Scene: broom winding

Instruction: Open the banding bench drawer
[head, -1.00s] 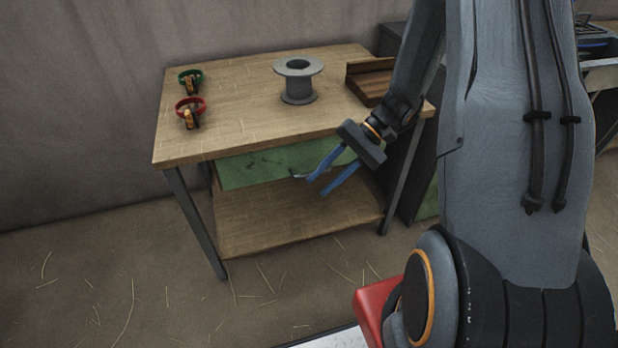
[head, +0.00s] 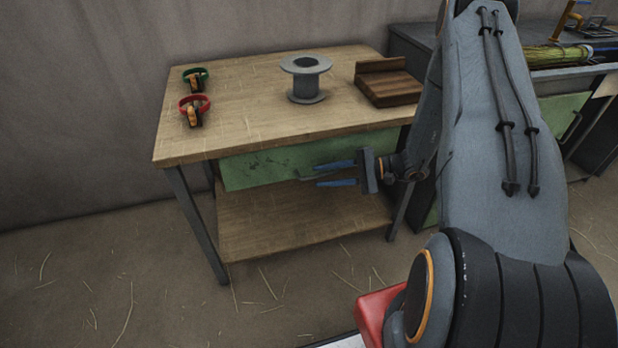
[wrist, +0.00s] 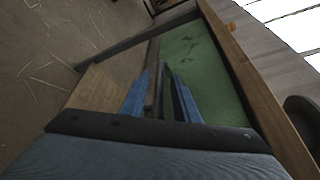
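The banding bench (head: 240,120) has a wooden top and a green drawer front (head: 255,168) under its front edge; the drawer looks closed. A thin grey bar handle (head: 308,178) stands out from the drawer front, partly hidden by my fingers. My gripper (head: 317,174) has come in from the right in front of the drawer, its two blue fingers apart, one above and one below the handle's line. In the wrist view the handle (wrist: 153,75) runs between the spread fingers, with the green drawer front (wrist: 205,75) beyond; I cannot tell whether either finger touches it.
On the bench top are a grey spool (head: 306,80), a wooden block (head: 388,85), and red (head: 194,108) and green (head: 195,76) banded tools. A lower shelf (head: 290,218) lies beneath the drawer. A bundle of straw (head: 558,56) lies on a bench at right.

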